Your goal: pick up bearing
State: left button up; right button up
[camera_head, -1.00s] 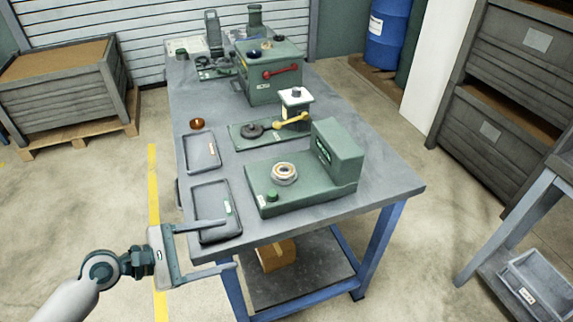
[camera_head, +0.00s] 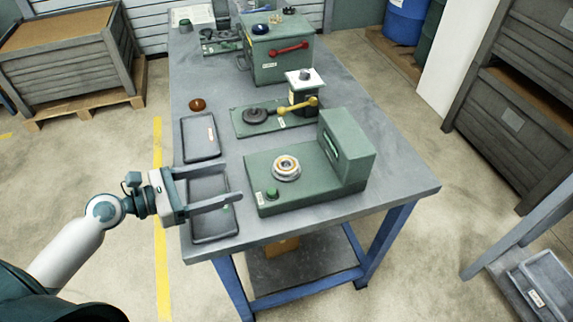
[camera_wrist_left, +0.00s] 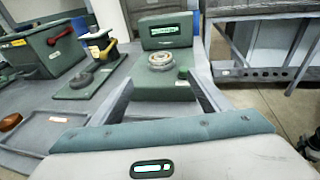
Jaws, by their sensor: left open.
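The bearing (camera_head: 287,166), a ring with a tan-orange inner band, sits on a round silver seat on top of the green machine (camera_head: 300,205) at the near part of the table. It also shows in the left wrist view (camera_wrist_left: 161,60), ahead of the fingers. My left gripper (camera_head: 232,186) is open and empty. It is over the near grey tray (camera_head: 212,233), left of the green machine and apart from the bearing. In the left wrist view its two fingers (camera_wrist_left: 160,92) spread to either side of the machine's front. My right gripper does not show.
A fixture with a yellow lever (camera_head: 298,108) and a green box with a red handle (camera_head: 290,48) stand farther back. The machine's tall block (camera_head: 347,150) rises right of the bearing.

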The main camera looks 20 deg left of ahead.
pick_arm(q)
jog(key=shift+w+d+p, duration=0.3)
jog(key=shift+w+d, duration=0.15)
jog(key=shift+w, duration=0.05)
jog(key=p, duration=0.3)
send_near(281, 166)
jog(key=x, duration=0.5)
jog(key=shift+w+d+f, duration=0.25)
jog(key=shift+w+d, duration=0.15)
jog(key=shift+w, duration=0.05)
jog(key=shift+w+d+r+p, duration=0.1)
jog(key=shift+w+d+p, duration=0.15)
jog(key=shift+p, duration=0.1)
jog(key=p+x, duration=0.1)
jog(key=x, duration=0.3)
jog(key=shift+r+p, duration=0.1)
jog(key=shift+p, duration=0.2)
jog(key=shift+w+d, duration=0.15)
jog(key=shift+d, duration=0.1)
